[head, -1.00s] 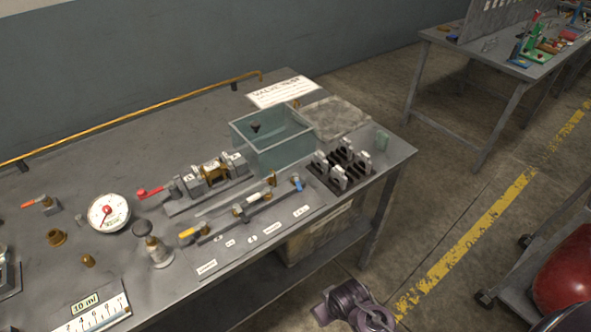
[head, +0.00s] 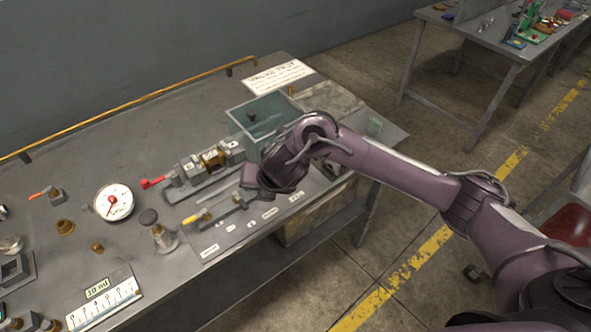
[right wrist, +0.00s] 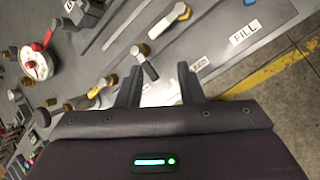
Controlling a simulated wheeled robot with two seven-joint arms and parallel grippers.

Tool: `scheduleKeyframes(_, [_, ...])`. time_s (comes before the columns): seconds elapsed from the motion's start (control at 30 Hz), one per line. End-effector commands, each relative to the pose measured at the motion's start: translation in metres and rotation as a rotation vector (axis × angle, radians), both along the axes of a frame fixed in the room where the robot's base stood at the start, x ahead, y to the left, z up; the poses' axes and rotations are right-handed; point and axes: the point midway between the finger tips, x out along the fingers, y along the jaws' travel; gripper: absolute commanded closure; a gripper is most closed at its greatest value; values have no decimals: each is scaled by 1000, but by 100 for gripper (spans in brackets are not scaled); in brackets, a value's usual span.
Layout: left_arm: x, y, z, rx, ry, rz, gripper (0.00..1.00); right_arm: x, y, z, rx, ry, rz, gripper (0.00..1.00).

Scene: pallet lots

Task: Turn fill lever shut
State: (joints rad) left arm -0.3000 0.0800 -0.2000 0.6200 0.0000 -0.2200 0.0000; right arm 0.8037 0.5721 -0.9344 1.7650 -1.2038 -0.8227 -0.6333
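The sign reading FILL (right wrist: 245,32) lies on the bench plate in the right wrist view. A blue lever end (right wrist: 249,2) shows at the top edge just beyond it; most of that lever is out of frame. In the head view my right arm hides it. My right gripper (right wrist: 160,82) points down at the manifold, its two fingers apart with nothing between them. A grey-handled lever (right wrist: 147,66) lies just ahead of the fingers, apparently not gripped. A yellow-tipped lever (head: 197,216) shows to the left in the head view. My left gripper is not in view.
A red-handled valve assembly (head: 205,165), a round gauge (head: 114,202) and a glass tank (head: 240,118) stand close by. A white scale marked 10 ml (head: 103,303) lies at the front left. The floor with a yellow stripe lies beyond the bench edge.

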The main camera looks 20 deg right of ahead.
Motion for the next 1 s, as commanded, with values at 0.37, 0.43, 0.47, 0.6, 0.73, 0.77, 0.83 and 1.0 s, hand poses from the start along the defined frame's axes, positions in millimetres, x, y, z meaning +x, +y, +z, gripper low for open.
scheduleKeyframes(0.37, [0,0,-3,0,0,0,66,31,-105,16,-341,87,174,66])
scheduleKeyframes(0.43, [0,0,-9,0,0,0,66,33,-106,8,-343,91,177,66])
scheduleKeyframes(0.47, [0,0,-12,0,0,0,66,34,-105,4,-342,90,177,66])
scheduleKeyframes(0.6, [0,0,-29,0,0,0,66,42,-105,-20,-340,91,175,66])
scheduleKeyframes(0.73, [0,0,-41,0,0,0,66,50,-105,-37,-339,90,175,66])
scheduleKeyframes(0.77, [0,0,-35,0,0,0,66,52,-106,-36,-340,91,174,66])
scheduleKeyframes(0.83, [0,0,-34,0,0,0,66,55,-106,-43,-342,90,175,66])
scheduleKeyframes(1.0, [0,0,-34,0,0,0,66,59,-106,-51,-342,85,175,66])
